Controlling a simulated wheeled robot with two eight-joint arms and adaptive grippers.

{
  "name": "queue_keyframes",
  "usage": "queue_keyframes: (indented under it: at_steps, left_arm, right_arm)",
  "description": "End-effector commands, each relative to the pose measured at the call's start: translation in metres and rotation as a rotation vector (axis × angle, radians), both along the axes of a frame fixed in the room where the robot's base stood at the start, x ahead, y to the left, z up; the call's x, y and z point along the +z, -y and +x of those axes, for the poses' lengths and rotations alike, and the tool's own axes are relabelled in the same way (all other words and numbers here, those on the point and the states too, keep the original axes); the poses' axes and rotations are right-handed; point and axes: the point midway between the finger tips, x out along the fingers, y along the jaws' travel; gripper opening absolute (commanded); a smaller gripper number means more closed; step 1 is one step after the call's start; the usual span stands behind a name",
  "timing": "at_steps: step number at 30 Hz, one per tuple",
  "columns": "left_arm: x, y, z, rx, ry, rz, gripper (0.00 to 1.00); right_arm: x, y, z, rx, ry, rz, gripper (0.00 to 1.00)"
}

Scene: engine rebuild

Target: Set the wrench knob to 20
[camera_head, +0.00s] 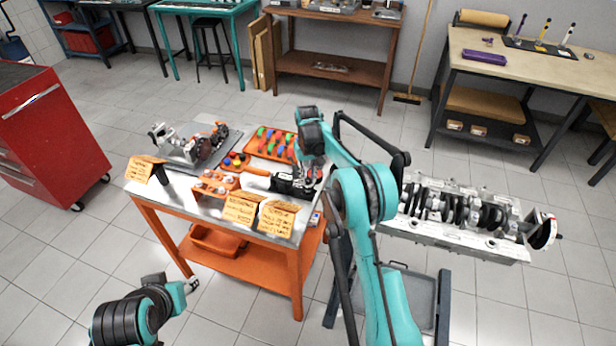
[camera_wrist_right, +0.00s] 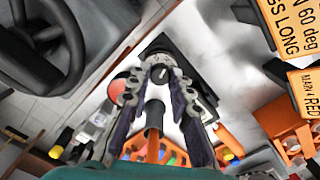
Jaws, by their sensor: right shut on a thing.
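The torque wrench lies on the orange-framed workbench (camera_head: 205,197); its orange handle (camera_head: 256,171) points left and its black body (camera_head: 283,184) lies to the right. My right gripper (camera_head: 308,180) reaches down over the wrench's right end. In the right wrist view, my two right fingers (camera_wrist_right: 158,78) close around a small round grey knob (camera_wrist_right: 160,72) with a dark centre. A dark block lies behind the knob. The knob's number marks are too small to read. My left gripper (camera_head: 190,286) hangs low at the left, away from the bench; its fingers are too small to judge.
Orange instruction cards (camera_head: 240,208) stand along the bench's front edge. An orange tray (camera_head: 272,143) of coloured pieces and a grey engine part (camera_head: 187,147) lie behind. An engine block with crankshaft (camera_head: 455,213) stands to the right, close to my right arm.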

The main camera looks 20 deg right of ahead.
Motion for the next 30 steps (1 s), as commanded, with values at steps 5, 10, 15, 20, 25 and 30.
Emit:
queue_keyframes:
  at_steps: [5, 10, 15, 20, 25, 30]
  left_arm:
    - [0.000, 0.000, 0.000, 0.000, 0.000, 0.000, 0.40]
    - [0.000, 0.000, 0.000, 0.000, 0.000, 0.000, 0.40]
    - [0.000, 0.000, 0.000, 0.000, 0.000, 0.000, 0.40]
    - [0.000, 0.000, 0.000, 0.000, 0.000, 0.000, 0.40]
    - [0.000, 0.000, 0.000, 0.000, 0.000, 0.000, 0.40]
    - [0.000, 0.000, 0.000, 0.000, 0.000, 0.000, 0.40]
  right_arm:
    - [0.000, 0.000, 0.000, 0.000, 0.000, 0.000, 0.00]
    - [0.000, 0.000, 0.000, 0.000, 0.000, 0.000, 0.39]
    - [0.000, 0.000, 0.000, -0.001, 0.000, 0.000, 0.42]
    - [0.001, 0.000, 0.000, -0.001, 0.000, 0.000, 0.42]
    - [0.019, 0.000, 0.000, -0.001, 0.000, 0.000, 0.42]
    - [0.056, 0.000, 0.000, -0.001, 0.000, 0.000, 0.42]
